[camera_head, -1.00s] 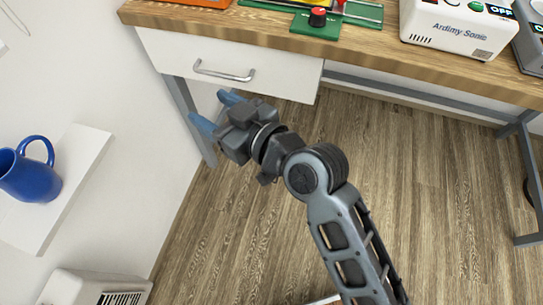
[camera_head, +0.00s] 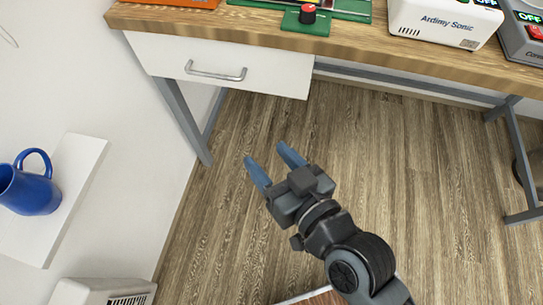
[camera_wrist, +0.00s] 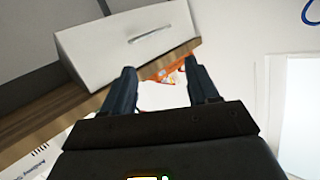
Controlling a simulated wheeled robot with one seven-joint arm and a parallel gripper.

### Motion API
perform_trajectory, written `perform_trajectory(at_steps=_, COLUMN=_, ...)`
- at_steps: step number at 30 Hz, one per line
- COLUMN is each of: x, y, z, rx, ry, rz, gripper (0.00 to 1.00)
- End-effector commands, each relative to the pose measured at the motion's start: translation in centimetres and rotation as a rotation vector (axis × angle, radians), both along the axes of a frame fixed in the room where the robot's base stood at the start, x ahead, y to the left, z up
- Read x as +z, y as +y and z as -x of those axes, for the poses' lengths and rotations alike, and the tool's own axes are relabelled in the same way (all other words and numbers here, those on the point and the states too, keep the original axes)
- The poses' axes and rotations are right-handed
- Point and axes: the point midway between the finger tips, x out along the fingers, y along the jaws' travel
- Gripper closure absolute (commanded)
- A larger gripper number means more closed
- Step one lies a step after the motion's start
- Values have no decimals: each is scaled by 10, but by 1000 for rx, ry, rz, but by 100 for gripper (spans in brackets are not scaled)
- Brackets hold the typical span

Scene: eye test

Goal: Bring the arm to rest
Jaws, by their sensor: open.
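My gripper (camera_head: 273,163) is in the middle of the head view, over the wooden floor and below the front edge of the workbench. Its two blue fingers are apart, with nothing between them. In the wrist view my gripper (camera_wrist: 160,85) also shows two separate dark fingers, with the white drawer beyond them. My arm comes up from the lower right of the head view.
A wooden workbench (camera_head: 370,51) with a closed white drawer (camera_head: 270,75) stands at the back. A white device (camera_head: 440,22) and a green board (camera_head: 306,22) are on it. A blue mug (camera_head: 33,192) sits on a white wall shelf (camera_head: 75,175) at left. The floor (camera_head: 400,165) is clear.

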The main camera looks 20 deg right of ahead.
Motion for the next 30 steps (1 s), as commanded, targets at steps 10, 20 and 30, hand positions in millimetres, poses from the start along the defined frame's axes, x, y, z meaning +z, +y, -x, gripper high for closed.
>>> perform_trajectory(at_steps=10, x=0, y=-1, z=1, rx=-3, ry=1, rz=-1, gripper=41)
perform_trajectory(at_steps=20, x=-1, y=-3, z=5, rx=-11, ry=4, rz=-1, gripper=41)
perform_trajectory(at_steps=30, x=7, y=-64, z=101, rx=-179, ry=46, rz=29, gripper=41)
